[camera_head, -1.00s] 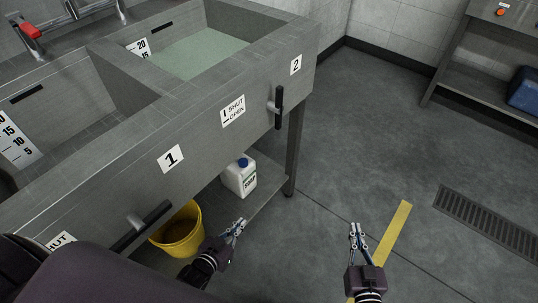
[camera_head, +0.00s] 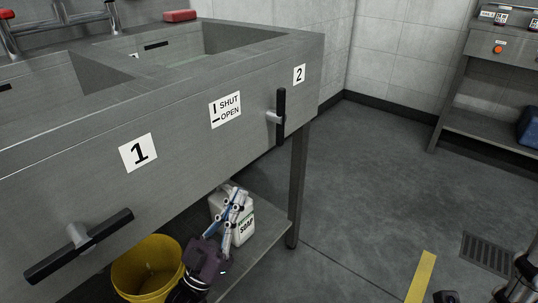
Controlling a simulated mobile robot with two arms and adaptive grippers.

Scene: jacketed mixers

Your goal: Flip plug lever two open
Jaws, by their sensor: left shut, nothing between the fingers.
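Plug lever two (camera_head: 281,117) is a black bar on a grey pivot, on the front panel (camera_head: 185,165) of the steel sink unit, below the "2" label (camera_head: 299,75). It stands upright, matching the "SHUT" mark on the sign (camera_head: 225,110). My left gripper (camera_head: 238,200) is shut and empty, low in front of the soap jug and well below and left of lever two, not touching it. My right gripper (camera_head: 520,278) shows only in part at the lower right corner; its fingers cannot be made out clearly.
Lever one (camera_head: 80,245) lies close to horizontal, slightly tilted, at the lower left. A yellow bucket (camera_head: 147,270) and a white soap jug (camera_head: 243,228) sit under the sink. A sink leg (camera_head: 298,185) stands below lever two. Open floor (camera_head: 370,190) lies to the right.

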